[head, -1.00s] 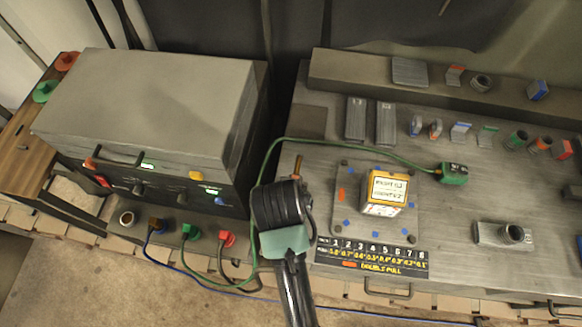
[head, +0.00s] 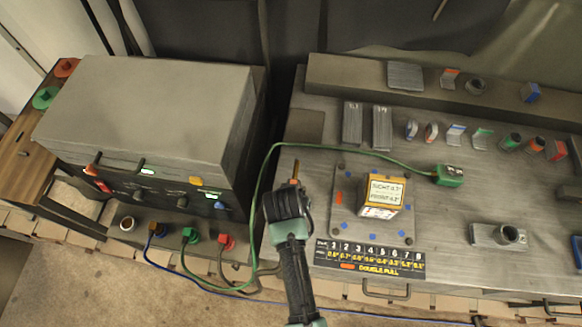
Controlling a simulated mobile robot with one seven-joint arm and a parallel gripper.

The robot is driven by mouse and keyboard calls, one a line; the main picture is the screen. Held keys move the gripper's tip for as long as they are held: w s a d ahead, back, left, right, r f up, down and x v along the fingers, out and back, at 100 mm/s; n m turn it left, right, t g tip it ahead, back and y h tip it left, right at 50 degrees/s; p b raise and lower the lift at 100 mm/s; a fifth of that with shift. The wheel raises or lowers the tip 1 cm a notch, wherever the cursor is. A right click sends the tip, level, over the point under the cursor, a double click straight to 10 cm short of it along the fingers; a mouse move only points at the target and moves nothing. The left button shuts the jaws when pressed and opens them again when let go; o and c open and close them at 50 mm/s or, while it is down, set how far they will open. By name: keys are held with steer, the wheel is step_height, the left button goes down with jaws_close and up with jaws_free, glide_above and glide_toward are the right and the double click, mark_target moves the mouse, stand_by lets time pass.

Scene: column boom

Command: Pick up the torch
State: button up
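A thin copper-coloured tip (head: 295,170), apparently part of the torch, sticks up just beyond my gripper (head: 288,203) at the left edge of the metal bench. The rest of the torch is hidden by my gripper and dark wrist. My gripper is over or against the torch. Its fingers are hidden, so I cannot tell whether they are open or closed around it. A dark cable shows at the right side of my wrist and another runs below it toward the red plug (head: 227,243).
A grey power unit (head: 150,105) stands left. A green cable (head: 330,146) arches past my gripper to a green clamp (head: 449,175). A small box (head: 383,195) sits on a plate right of my gripper. Several metal pieces line the bench's back.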

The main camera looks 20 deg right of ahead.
jaws_close()
stand_by(0.3)
steer(key=shift+w+r, duration=0.1)
